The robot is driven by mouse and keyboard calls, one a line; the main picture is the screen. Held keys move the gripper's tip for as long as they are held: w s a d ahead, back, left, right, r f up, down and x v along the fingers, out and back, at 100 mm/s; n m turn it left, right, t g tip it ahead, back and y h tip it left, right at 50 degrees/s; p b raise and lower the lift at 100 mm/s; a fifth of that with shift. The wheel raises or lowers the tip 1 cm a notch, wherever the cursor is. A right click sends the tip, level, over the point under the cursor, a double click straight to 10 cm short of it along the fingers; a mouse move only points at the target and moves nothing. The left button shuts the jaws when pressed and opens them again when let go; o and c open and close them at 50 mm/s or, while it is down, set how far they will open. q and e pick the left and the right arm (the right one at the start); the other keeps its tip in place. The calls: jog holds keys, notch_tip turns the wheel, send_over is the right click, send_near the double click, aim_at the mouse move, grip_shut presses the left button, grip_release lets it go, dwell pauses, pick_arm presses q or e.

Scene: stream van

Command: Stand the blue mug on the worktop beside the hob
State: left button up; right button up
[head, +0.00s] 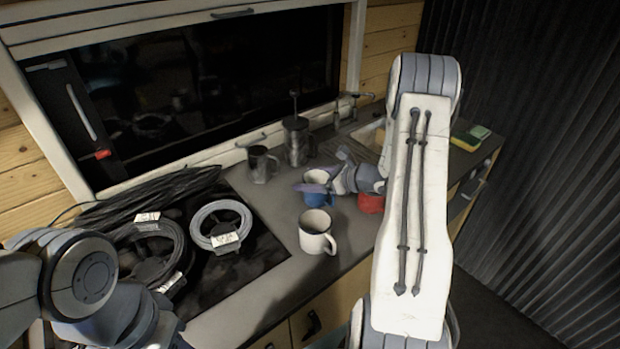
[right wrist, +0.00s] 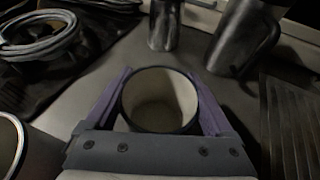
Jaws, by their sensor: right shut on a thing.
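The blue mug (head: 318,200), pale inside, stands upright between the purple fingers of my right gripper (head: 314,185) on or just above the worktop (head: 270,294), right of the black hob (head: 265,250). I cannot tell whether its base touches. In the right wrist view my right gripper (right wrist: 160,80) is shut on the mug (right wrist: 160,100), with one finger on each side and its round mouth facing the camera. My left arm shows at the lower left of the head view, but its gripper is out of sight.
A white mug (head: 314,233) stands just in front of the blue one, a red mug (head: 370,204) to its right. A dark metal mug (head: 260,165) and a press pot (head: 296,145) stand behind. Coiled cables (head: 221,225) cover much of the hob. A sponge (head: 467,141) lies far right.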

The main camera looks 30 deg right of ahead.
jog(key=shift+f, duration=0.15)
jog(key=o, duration=1.5)
jog(key=shift+c, duration=0.2)
